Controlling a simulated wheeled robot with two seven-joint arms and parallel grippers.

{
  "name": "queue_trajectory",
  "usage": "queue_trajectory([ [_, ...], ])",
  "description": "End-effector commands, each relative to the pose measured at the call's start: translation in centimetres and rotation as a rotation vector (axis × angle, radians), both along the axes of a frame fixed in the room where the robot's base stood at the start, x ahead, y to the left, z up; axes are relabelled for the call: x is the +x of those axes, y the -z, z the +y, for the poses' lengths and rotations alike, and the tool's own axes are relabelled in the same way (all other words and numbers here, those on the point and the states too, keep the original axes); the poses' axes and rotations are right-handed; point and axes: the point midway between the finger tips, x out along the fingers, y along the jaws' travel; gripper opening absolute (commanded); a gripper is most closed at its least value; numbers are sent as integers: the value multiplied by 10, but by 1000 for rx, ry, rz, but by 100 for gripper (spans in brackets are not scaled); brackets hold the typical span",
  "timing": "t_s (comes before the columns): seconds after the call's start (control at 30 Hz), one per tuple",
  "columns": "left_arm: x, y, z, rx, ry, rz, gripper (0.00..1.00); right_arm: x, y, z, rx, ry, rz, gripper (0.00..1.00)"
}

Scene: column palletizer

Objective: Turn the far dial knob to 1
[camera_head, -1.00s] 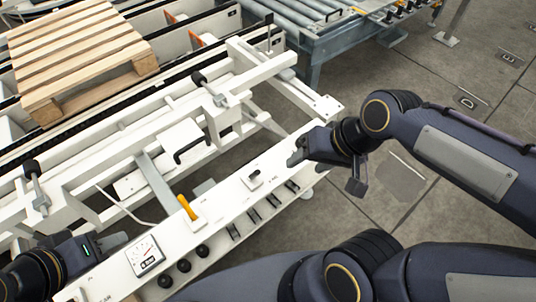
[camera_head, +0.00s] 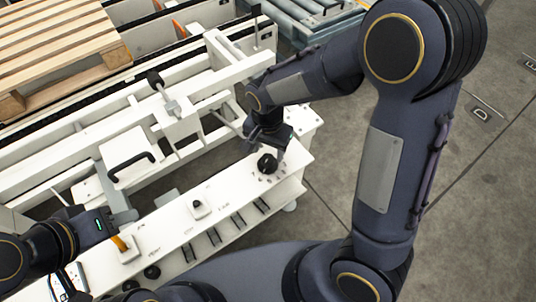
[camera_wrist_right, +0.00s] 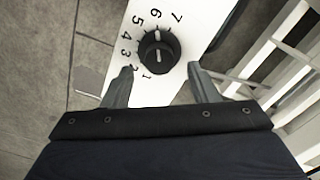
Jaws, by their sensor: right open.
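The far dial knob (camera_head: 267,162) is black and round, at the far end of the white control panel (camera_head: 226,207). In the right wrist view the knob (camera_wrist_right: 158,52) shows white marks, and the numbers 1 to 7 curve round it. Its upper mark points roughly at 6. My right gripper (camera_head: 268,139) is over the knob in the head view. In the wrist view its two fingers (camera_wrist_right: 158,79) are apart, one on either side below the knob, with nothing between them. My left gripper (camera_head: 122,216) is beside an orange-handled lever (camera_head: 122,244); its opening is unclear.
A small black toggle (camera_head: 197,205) and several dark slots lie along the panel. A gauge (camera_head: 68,283) is partly hidden at lower left. White machine rails and a wooden pallet (camera_head: 55,50) stand behind. Grey floor (camera_head: 330,170) is clear to the right.

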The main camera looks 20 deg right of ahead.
Motion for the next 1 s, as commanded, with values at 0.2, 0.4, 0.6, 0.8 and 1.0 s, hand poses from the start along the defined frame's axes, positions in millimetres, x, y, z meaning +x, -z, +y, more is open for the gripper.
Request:
queue_trajectory([
  [0.2,0,4,0,0,0,0,36,-1,24,0,0,-1,1,54],
  [0.4,0,4,0,0,0,0,36,0,27,0,1,-1,0,54],
  [0.6,0,4,0,0,0,0,36,0,27,0,1,-1,0,43],
  [0.8,0,4,0,0,0,0,36,0,27,0,1,-1,0,17],
  [1.0,0,4,0,0,0,0,36,0,27,0,1,-5,0,9],
])
